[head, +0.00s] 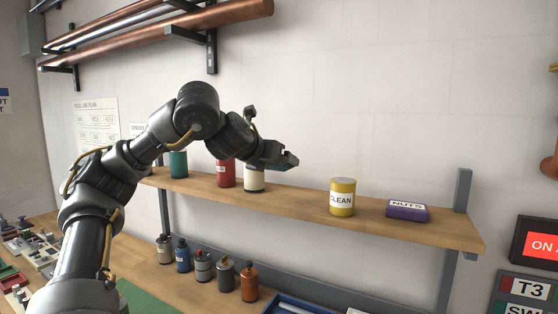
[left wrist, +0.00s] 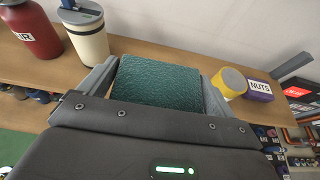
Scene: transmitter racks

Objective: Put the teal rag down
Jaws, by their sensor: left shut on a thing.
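The teal rag (left wrist: 158,84) shows in the left wrist view as a textured teal block between the two fingers of my left gripper (left wrist: 160,88). The gripper is shut on it. In the head view my left gripper (head: 282,158) is in front of the wall shelf, near the cream container (head: 254,180); I cannot make out the rag there. My right gripper is in neither view.
The wooden shelf (head: 290,200) bears a teal can (head: 178,165), a red container (head: 226,173), a yellow CLEAN can (head: 342,197) and a purple NUTS box (head: 407,210). Bare shelf shows between the cream container and the yellow can. Several small bottles stand below.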

